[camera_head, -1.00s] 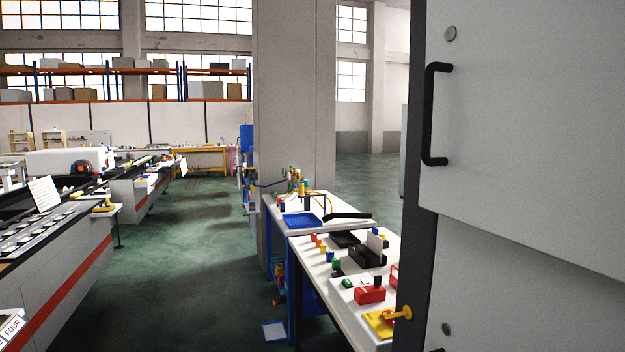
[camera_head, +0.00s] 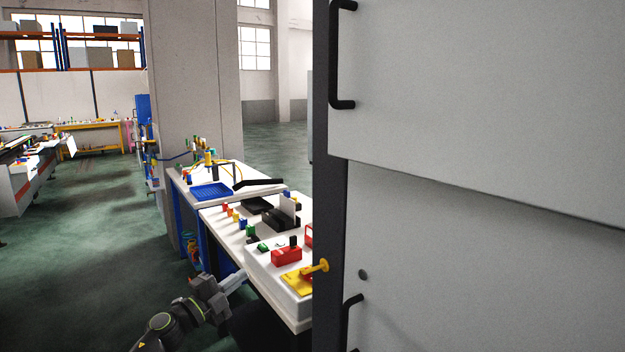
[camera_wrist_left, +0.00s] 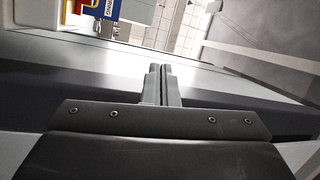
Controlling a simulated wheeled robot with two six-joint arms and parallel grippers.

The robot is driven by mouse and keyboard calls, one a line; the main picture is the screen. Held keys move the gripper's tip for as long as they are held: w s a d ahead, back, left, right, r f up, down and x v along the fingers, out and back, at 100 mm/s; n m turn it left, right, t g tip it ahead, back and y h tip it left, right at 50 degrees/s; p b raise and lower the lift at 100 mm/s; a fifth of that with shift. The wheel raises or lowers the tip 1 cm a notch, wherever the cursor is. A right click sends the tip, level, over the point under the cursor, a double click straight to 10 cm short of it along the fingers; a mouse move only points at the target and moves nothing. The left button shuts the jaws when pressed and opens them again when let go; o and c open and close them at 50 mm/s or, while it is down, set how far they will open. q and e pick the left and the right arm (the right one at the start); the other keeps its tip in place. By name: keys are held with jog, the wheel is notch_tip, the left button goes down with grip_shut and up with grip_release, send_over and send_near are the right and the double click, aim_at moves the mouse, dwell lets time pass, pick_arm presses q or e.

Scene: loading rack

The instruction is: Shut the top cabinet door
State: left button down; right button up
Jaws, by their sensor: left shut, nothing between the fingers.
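The top cabinet door (camera_head: 480,90) is a large pale grey panel at the right of the head view. Its black bar handle (camera_head: 342,55) is near its left edge. The door stands out in front of the lower panel (camera_head: 480,270) and casts a shadow on it, so it seems ajar; its hinge side is out of view. My left gripper (camera_head: 238,281) is low in the head view, left of the cabinet and apart from the door. In the left wrist view its fingers (camera_wrist_left: 160,84) are together, with nothing between them. My right gripper is not in view.
A white workbench (camera_head: 225,215) with coloured parts and a blue tray (camera_head: 211,191) stands left of the cabinet, close to my left gripper. Green floor (camera_head: 90,240) is open at the left.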

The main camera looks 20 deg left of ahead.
pick_arm(q)
jog(key=s+d+r+m+g+h+b, duration=0.1)
jog(key=s+d+r+m+g+h, duration=0.2)
jog(key=r+m, duration=0.45)
jog(key=s+d+r+m+g+h, duration=0.15)
jog(key=d+r+m, duration=0.25)
jog(key=r, duration=0.6)
jog(key=s+d+r+m+g+h+b, duration=0.1)
jog(key=s+d+r+m+h, duration=0.25)
jog(key=r, duration=0.55)
jog(key=s+d+r+m+t+y, duration=0.1)
jog(key=s+d+r+m+y, duration=0.1)
jog(key=s+r+m+y, duration=0.25)
jog(key=s+d+r+m+t+y, duration=0.1)
jog(key=s+d+r+m, duration=0.15)
jog(key=s+r, duration=0.4)
jog(key=p, duration=0.8)
send_near(331, 129)
jog(key=shift+m, duration=0.4)
jog(key=x, duration=0.6)
jog(key=shift+w+d+r, duration=0.15)
jog(key=shift+w+r, duration=0.05)
jog(key=shift+w, duration=0.05)
jog(key=shift+w+f, duration=0.1)
jog(key=shift+w, duration=0.05)
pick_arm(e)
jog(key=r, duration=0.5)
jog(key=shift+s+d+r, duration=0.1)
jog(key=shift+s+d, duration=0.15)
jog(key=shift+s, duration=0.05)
